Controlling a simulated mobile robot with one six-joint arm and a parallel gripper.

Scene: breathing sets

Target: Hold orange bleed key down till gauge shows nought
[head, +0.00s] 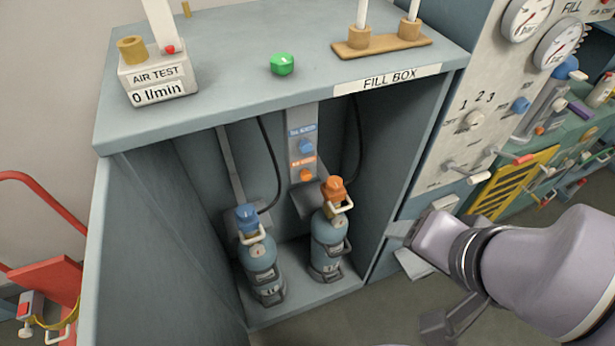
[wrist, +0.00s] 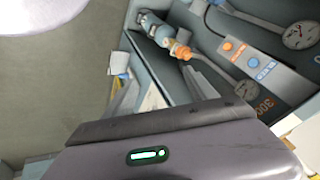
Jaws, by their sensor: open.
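The orange bleed key (head: 305,176) is a round knob on a narrow panel (head: 302,120) inside the fill box, below a blue key (head: 306,147). In the wrist view the orange key (wrist: 227,46) shows on the same panel, beside the blue one (wrist: 251,61). A round white gauge (wrist: 300,35) sits near the panel; its reading is too small to tell. A second gauge is partly hidden. My gripper (head: 402,232) is open and empty at the box's right front edge, apart from the key.
Two blue cylinders, one with a blue valve (head: 247,217) and one with an orange valve (head: 334,189), stand in the fill box (head: 120,145). Hoses hang behind them. The box's right wall lies between my gripper and the keys. A control panel (head: 470,120) stands at right.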

